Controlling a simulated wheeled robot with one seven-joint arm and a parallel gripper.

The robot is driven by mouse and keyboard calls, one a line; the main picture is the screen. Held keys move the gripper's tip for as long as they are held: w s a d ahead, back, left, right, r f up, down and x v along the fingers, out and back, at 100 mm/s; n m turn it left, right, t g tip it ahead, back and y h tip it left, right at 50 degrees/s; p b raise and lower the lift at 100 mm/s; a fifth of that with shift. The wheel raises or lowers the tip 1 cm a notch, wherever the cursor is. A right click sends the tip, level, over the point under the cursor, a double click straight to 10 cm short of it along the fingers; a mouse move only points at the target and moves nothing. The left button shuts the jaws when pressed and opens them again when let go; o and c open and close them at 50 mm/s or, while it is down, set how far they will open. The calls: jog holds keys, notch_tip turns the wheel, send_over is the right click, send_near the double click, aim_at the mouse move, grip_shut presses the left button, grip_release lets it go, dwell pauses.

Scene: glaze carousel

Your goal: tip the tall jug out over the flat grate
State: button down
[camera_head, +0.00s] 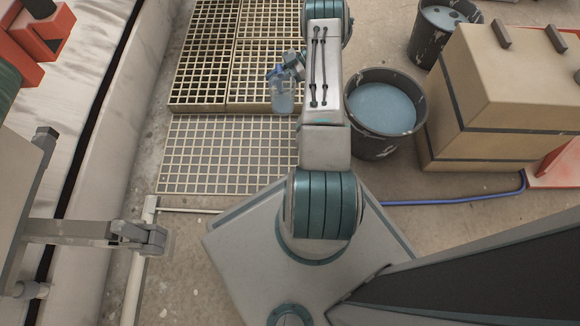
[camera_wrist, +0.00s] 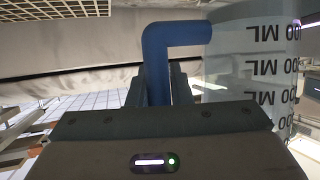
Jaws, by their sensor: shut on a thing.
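The tall jug (camera_head: 283,98) is clear and bluish, with a blue handle. In the wrist view the jug (camera_wrist: 250,60) shows black ML markings, upside down in that picture, and the blue handle (camera_wrist: 160,60) sits between my fingers. My gripper (camera_head: 294,62) is shut on the handle and holds the jug beside my arm. The flat grate (camera_head: 215,160) lies on the floor, just below the jug in the head view. The jug appears roughly upright. Its contents cannot be made out.
A raised grate (camera_head: 200,60) stands behind the flat one. A dark bucket of blue-grey liquid (camera_head: 382,110) is right of my arm, another bucket (camera_head: 440,25) behind it. A tan box (camera_head: 500,95) stands at right. A blue hose (camera_head: 450,202) and pale pipe (camera_head: 190,210) cross the floor.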

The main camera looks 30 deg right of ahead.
jog(key=shift+r, duration=0.1)
jog(key=s+a+r+n+t+h+p, duration=0.1)
jog(key=s+a+r+n+t+p, duration=0.1)
jog(key=r, duration=0.6)
jog(key=s+a+r+n+t+h+p, duration=0.1)
jog(key=s+a+r+n+t+p, duration=0.2)
jog(key=s+r+n, duration=0.5)
jog(key=s+r+t+p, duration=0.1)
jog(key=s+t, duration=0.1)
jog(key=shift+s+a+r+n+t, duration=0.15)
jog(key=shift+s+a+n+t, duration=0.15)
jog(key=shift+n+t, duration=0.1)
dwell(2.2)
jog(key=shift+s+r, duration=0.1)
jog(key=shift+s, duration=0.1)
